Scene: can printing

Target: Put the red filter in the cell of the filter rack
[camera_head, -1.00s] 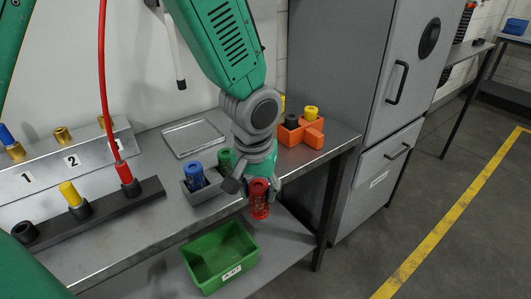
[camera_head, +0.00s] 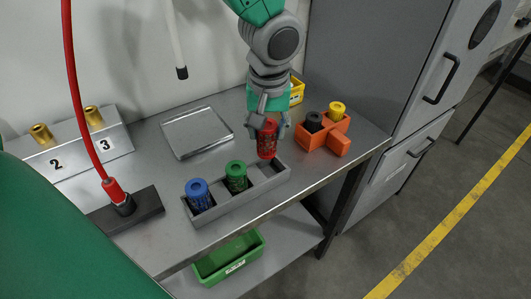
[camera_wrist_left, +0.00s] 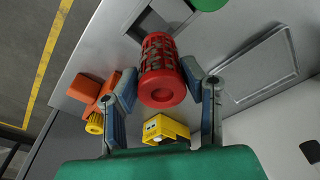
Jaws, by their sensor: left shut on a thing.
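The red filter (camera_head: 267,141) is a ribbed red cylinder, held upright by my left gripper (camera_head: 267,126), which is shut on its upper part. Its lower end is just above the back edge of the empty right-hand cell of the grey filter rack (camera_head: 242,207). The blue filter (camera_head: 199,194) stands in the left cell and the green filter (camera_head: 236,177) in the middle cell. In the left wrist view the red filter (camera_wrist_left: 162,70) sits between both fingers, and the dark cell opening shows beyond it. My right gripper is not in view.
An orange holder (camera_head: 323,138) with black and yellow pieces stands right of the rack. A metal tray (camera_head: 196,132) lies behind the rack. A red cable hangs at left. A green bin (camera_head: 230,258) sits on the lower shelf.

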